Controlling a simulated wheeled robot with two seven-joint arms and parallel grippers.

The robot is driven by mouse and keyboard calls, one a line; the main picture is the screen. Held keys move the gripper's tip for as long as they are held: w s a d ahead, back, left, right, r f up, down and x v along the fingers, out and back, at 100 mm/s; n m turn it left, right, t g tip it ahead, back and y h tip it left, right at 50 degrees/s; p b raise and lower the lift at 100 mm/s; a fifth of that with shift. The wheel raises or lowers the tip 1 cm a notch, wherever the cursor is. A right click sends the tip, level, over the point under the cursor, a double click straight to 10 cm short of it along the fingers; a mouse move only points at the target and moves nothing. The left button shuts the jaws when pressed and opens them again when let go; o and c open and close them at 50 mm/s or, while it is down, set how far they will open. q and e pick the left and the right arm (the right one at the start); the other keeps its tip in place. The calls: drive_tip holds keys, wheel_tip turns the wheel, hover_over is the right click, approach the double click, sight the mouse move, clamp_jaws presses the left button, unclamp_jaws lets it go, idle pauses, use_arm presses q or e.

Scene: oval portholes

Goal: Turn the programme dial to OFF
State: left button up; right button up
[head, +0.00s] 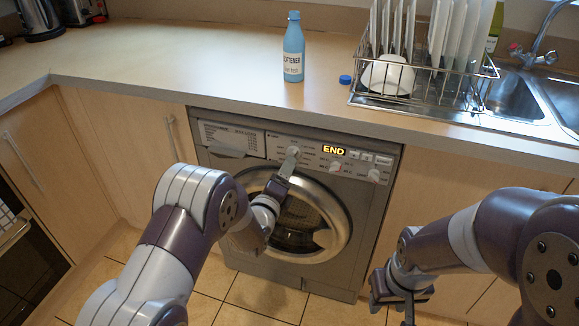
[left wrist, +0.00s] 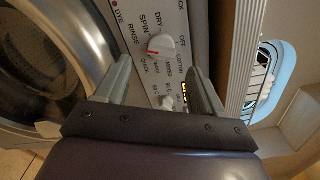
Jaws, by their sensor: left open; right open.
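The programme dial (left wrist: 160,46) is a round white knob with a red mark on its lower left in the left wrist view. Printed words ring it, with OFF (left wrist: 182,42) on its right and SPIN and RINSE on its upper left. In the head view the dial (head: 293,151) is partly covered by my left gripper (head: 288,162). In the left wrist view my left gripper (left wrist: 160,70) is open, its fingers on either side of the dial's line and apart from it. My right gripper (head: 404,300) is low at the right, away from the machine.
The washing machine (head: 372,205) has a lit END display (head: 333,151) and two smaller knobs (head: 335,167) right of the dial. Its round door (head: 335,215) is shut below. A blue bottle (head: 293,55), a blue cap and a dish rack (head: 425,98) stand on the worktop above.

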sight(293, 155)
use_arm(q)
drive_tip(key=x, duration=0.5)
drive_tip(key=shift+w+r+b, duration=0.15)
drive_tip(key=shift+b, duration=0.15)
drive_tip(key=shift+w, duration=0.15)
drive_tip(key=c, duration=1.1)
